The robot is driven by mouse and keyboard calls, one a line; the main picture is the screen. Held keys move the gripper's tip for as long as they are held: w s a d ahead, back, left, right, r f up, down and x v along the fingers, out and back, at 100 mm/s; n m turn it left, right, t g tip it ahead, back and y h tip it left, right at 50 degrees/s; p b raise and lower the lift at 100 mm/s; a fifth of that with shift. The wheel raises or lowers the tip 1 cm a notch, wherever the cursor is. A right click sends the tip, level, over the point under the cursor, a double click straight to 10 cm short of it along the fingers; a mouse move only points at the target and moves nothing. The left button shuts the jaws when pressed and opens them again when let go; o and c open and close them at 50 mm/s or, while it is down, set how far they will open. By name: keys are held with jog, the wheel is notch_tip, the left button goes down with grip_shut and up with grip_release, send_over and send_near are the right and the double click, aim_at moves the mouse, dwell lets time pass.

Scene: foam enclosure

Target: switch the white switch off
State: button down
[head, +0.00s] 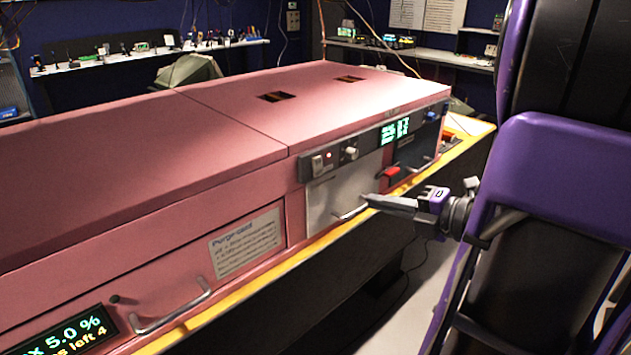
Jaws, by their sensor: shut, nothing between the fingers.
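A white switch (317,164) sits at the left end of the dark control strip on the front of the pink enclosure (215,120). A small red light glows just to its right. Which way the switch is tipped is too small to tell. My gripper (370,200) is shut and empty. It points left in front of the pale panel, to the right of and lower than the white switch, apart from it. Its tips overlap the end of the panel's handle (350,212) in the picture; I cannot tell whether they touch.
A second pale switch or knob (349,150), a green display (395,131), a red part (390,174) and a blue knob (432,115) are on the same front. A yellow edge (270,268) runs below. Another handle (170,312) juts out at lower left.

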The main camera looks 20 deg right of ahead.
jog(key=r+m+t, duration=0.1)
jog(key=r+m+h, duration=0.1)
jog(key=shift+s+d+m+t, duration=0.15)
jog(key=shift+d+m+t, duration=0.05)
jog(key=shift+m+t, duration=0.2)
jog(key=shift+f, duration=0.1)
jog(key=b, duration=0.5)
send_near(319, 172)
jog(key=x, duration=0.5)
jog(key=shift+f, duration=0.2)
jog(key=shift+w+a+r, duration=0.1)
jog(key=shift+w+a, duration=0.05)
jog(key=shift+w, duration=0.3)
jog(key=shift+w+a, duration=0.2)
jog(key=shift+w, duration=0.25)
